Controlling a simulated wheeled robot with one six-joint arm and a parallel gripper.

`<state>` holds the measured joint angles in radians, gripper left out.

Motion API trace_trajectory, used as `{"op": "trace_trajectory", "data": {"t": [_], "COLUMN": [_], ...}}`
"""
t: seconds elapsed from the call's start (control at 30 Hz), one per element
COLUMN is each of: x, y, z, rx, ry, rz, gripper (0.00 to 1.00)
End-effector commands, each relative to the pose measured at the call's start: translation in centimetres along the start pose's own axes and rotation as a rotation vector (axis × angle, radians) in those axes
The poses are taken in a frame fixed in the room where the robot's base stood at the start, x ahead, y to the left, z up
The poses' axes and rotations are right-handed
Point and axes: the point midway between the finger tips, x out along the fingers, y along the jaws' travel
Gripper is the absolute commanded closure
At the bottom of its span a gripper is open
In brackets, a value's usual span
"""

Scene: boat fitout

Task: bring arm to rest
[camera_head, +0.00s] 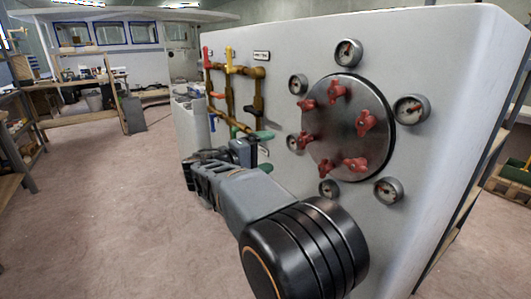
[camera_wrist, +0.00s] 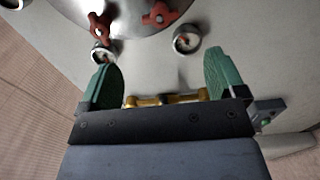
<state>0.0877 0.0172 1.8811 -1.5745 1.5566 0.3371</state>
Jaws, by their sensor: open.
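My gripper (camera_wrist: 161,62) shows two green fingers standing wide apart in the wrist view, with nothing held between them. In the head view my arm reaches forward along the pale panel (camera_head: 430,60), and my gripper (camera_head: 265,144) is small and partly hidden near the panel face. The gripper is below the brass pipework and left of the round metal plate in that view. Whether a finger touches the panel cannot be told.
A round plate (camera_head: 340,105) carries several red valve handles, with gauges around it. Brass pipes (camera_head: 256,100) with coloured levers run to its left. A workbench (camera_head: 85,115) and shelving stand at the far left. The floor (camera_head: 90,220) at left is clear.

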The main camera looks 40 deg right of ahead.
Motion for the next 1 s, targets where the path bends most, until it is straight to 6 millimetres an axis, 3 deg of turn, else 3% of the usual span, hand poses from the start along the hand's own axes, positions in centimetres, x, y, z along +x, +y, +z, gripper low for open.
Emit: {"op": "trace_trajectory", "data": {"t": [0.43, 0.63, 0.77, 1.0], "x": [0.0, -1.2, -4.0, -11.7], "y": [0.3, 1.5, 1.9, 3.0], "z": [0.2, 2.6, 5.3, 9.8], "rx": [-0.003, -0.039, -0.058, -0.008], "ry": [0.002, 0.038, 0.094, 0.211], "rz": [-0.02, -0.269, -0.567, -1.093], "gripper": [0.11, 0.11, 0.11, 0.11]}}
